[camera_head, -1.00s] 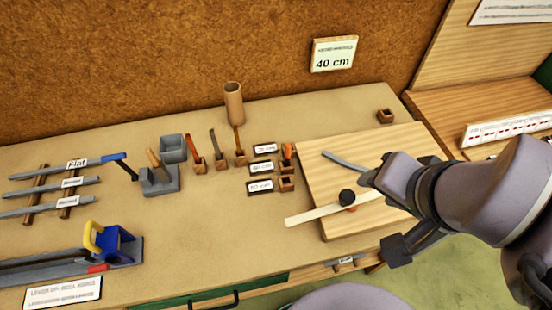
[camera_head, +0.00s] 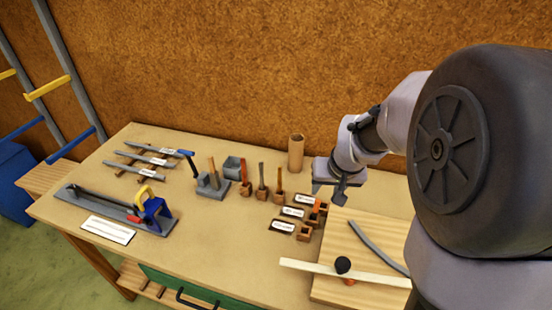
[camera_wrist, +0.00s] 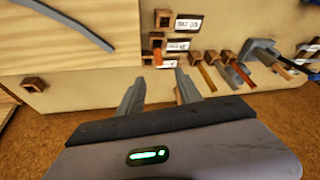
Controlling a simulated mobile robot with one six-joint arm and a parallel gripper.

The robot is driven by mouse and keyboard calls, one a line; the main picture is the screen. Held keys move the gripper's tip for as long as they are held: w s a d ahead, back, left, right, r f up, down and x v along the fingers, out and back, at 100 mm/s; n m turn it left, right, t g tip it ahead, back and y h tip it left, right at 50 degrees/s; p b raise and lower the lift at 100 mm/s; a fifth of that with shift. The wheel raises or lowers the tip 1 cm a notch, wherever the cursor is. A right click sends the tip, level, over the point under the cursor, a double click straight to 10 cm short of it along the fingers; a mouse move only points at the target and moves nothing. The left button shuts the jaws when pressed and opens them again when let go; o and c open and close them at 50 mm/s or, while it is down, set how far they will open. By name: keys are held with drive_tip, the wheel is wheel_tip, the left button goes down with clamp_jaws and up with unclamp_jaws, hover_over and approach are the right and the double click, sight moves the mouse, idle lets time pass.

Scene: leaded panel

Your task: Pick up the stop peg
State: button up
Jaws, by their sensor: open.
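A short orange peg (camera_head: 317,204), which I take to be the stop peg, stands in a small wooden socket at the wall end of a short row. It also shows in the wrist view (camera_wrist: 158,57), just beyond the gap between my fingers. My gripper (camera_head: 327,193) is open and empty, above and close to the peg on its wall side. In the wrist view my gripper (camera_wrist: 156,88) has its two fingers spread. The peg's lower part is hidden in its socket.
Labelled sockets (camera_head: 304,233) continue the row. Tools in wooden holders (camera_head: 262,193) stand left of it, with a bamboo-like cup (camera_head: 296,152) behind. A wooden board (camera_head: 345,236) with a pale strip (camera_head: 305,267) and a grey lead piece (camera_head: 372,243) lies to the right.

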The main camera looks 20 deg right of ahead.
sight(317, 206)
drive_tip(key=b+x, duration=0.3)
drive_tip(key=x, duration=0.6)
drive_tip(key=shift+f, duration=0.3)
drive_tip(key=b+x, duration=0.1)
drive_tip(key=x, duration=0.1)
drive_tip(key=s+b+x, duration=0.1)
drive_tip(key=b+x, duration=0.1)
drive_tip(key=x, duration=0.1)
drive_tip(key=shift+a+f, duration=0.1)
drive_tip(key=shift+f, duration=0.2)
drive_tip(key=shift+r, duration=0.2)
clamp_jaws()
